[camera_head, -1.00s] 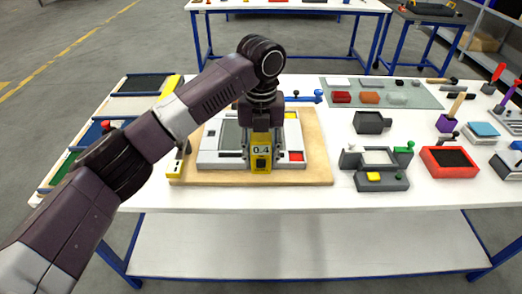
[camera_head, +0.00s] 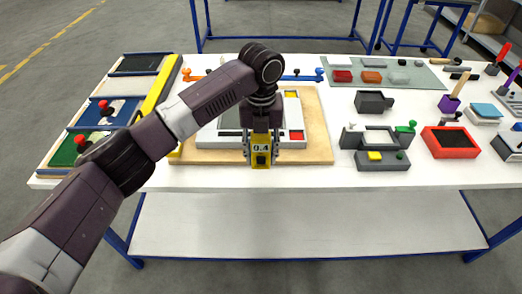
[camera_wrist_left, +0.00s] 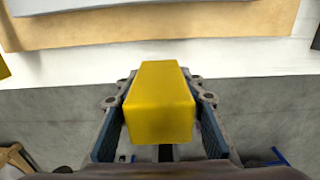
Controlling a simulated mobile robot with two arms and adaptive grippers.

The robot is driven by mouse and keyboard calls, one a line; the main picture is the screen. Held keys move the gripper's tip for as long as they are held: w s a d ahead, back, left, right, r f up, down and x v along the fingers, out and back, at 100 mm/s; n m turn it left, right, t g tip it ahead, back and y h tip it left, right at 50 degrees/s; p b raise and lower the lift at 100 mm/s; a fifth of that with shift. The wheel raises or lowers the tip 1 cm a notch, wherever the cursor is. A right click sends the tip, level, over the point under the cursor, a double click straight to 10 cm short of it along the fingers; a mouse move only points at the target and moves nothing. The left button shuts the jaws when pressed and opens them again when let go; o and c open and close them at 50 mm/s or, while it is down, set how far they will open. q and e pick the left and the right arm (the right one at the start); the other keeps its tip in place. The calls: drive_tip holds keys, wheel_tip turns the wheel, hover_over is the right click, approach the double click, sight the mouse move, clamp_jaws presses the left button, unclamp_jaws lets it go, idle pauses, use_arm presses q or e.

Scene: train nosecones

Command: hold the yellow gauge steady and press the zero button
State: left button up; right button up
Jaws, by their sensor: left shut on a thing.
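The yellow gauge (camera_head: 261,159) is a small box with a display reading 0.4 in the head view. My left gripper (camera_head: 261,157) is shut on it, one finger on each side. It hangs at the front edge of the wooden board. The left wrist view shows the gauge's plain yellow face (camera_wrist_left: 160,105) between the blue-padded fingers, with the table edge and the floor behind. The zero button cannot be made out for certain. My right gripper is not in view.
The wooden board (camera_head: 318,135) bears a light grey plate (camera_head: 215,135). A long yellow bar (camera_head: 160,90) lies left of it. A grey fixture (camera_head: 382,160) and a red tray (camera_head: 450,142) stand to the right. The table's front strip (camera_head: 250,180) is clear.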

use_arm(q)
drive_tip(key=shift+f+b, duration=0.6)
drive_tip(key=shift+f, duration=2.05)
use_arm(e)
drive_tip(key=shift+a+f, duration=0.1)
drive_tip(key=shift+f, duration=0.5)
use_arm(q)
drive_tip(key=shift+f, duration=0.2)
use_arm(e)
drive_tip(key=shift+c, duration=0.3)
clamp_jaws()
